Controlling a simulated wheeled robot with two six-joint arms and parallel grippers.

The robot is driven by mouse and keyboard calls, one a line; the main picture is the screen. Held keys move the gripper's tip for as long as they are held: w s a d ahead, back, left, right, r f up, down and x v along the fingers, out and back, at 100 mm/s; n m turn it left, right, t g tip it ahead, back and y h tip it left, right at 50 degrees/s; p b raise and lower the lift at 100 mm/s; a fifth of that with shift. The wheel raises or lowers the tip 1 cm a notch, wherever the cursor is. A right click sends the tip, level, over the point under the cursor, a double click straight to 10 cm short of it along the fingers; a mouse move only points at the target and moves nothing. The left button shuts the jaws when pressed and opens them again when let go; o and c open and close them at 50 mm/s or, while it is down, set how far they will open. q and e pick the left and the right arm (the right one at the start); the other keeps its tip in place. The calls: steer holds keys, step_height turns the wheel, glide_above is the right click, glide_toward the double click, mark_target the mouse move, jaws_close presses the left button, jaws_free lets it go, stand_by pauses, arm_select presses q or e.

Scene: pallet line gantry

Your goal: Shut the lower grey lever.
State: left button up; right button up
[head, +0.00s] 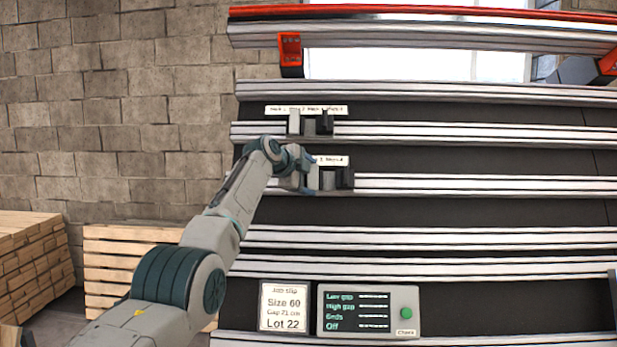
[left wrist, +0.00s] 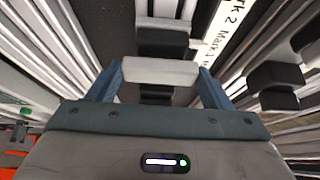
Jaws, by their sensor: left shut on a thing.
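The lower clamp unit (head: 345,178) sits on a lower rail, partly hidden behind my left gripper (head: 306,178). In the left wrist view, the blue fingers of that gripper (left wrist: 160,85) are shut on a pale grey block, the lower grey lever (left wrist: 160,71). A dark clamp part (left wrist: 162,40) is just beyond it. In the head view the lever is mostly covered by the gripper, and I cannot tell its angle. The upper clamp unit (head: 310,123), with a light grey upright and dark parts, sits on the rail above. My right gripper is not in view.
A label strip (head: 330,160) is behind the lower unit. Red brackets (head: 291,54) hang under the top red rail. A job slip (head: 284,306) and a panel with a green button (head: 368,311) are low down. Wooden pallets (head: 140,255) stand at left.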

arm_select(q)
steer(key=shift+f, duration=0.1)
stand_by(0.3)
steer(key=o, duration=0.7)
steer(key=b+v, duration=0.1)
steer(key=b, duration=0.1)
steer(key=b+v, duration=0.1)
steer(key=b, duration=0.2)
steer(key=shift+s+a+f, duration=0.1)
steer(key=shift+s+a, duration=0.1)
steer(key=shift+s, duration=0.1)
steer(key=b+v, duration=0.5)
steer(key=v, duration=0.3)
steer(key=shift+r, duration=0.35)
steer(key=shift+f, duration=0.1)
